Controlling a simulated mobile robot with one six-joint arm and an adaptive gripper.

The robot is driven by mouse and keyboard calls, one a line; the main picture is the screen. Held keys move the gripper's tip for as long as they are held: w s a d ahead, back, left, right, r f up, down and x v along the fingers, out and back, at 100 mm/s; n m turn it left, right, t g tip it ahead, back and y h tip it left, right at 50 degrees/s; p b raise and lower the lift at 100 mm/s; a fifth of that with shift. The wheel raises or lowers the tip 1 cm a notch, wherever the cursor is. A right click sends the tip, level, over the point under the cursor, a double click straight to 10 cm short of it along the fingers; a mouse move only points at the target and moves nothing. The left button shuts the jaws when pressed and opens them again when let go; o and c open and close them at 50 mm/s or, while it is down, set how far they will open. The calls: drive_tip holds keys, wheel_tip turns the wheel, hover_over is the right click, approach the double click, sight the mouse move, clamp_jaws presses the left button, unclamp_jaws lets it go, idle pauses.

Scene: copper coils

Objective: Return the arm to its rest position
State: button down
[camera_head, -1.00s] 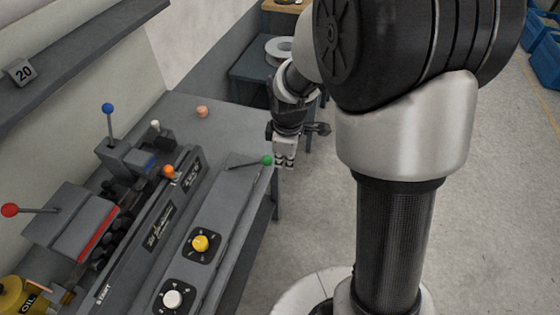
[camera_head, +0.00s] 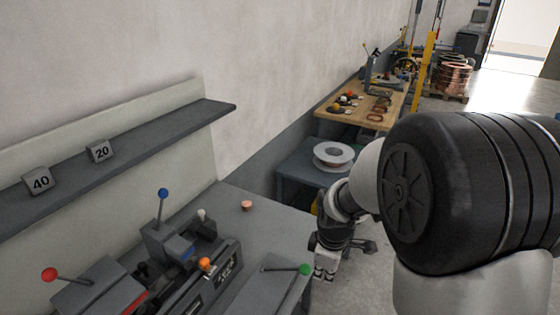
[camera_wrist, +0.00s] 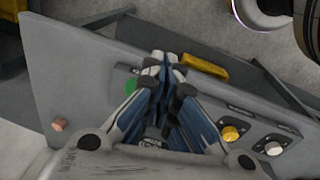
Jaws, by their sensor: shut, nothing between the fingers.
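My gripper (camera_head: 325,270) hangs at the end of my folded arm, just past the right edge of the grey bench in the head view. In the wrist view my gripper (camera_wrist: 165,68) has its fingertips together with nothing between them. The floor and the bench show beyond the fingers. A small copper-coloured piece (camera_head: 246,206) sits on the bench top (camera_head: 270,228), well apart from the gripper; it also shows in the wrist view (camera_wrist: 59,124).
The bench machine has a green-knobbed lever (camera_head: 304,269) close to my gripper, plus blue (camera_head: 163,193) and red (camera_head: 49,274) knobbed levers. A white spool (camera_head: 333,155) lies on a farther table. Copper coils (camera_head: 455,78) stand at the back. A shelf (camera_head: 130,150) juts from the wall.

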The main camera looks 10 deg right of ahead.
drive_tip(key=s+a+r+m+t, duration=0.2)
drive_tip(key=s+r+m, duration=0.3)
drive_tip(key=s+r, duration=0.5)
drive_tip(key=s+r+m+t, duration=0.1)
drive_tip(key=s+r+m, duration=0.6)
drive_tip(key=s, duration=0.4)
drive_tip(key=shift+a, duration=0.45)
drive_tip(key=shift+r, duration=0.1)
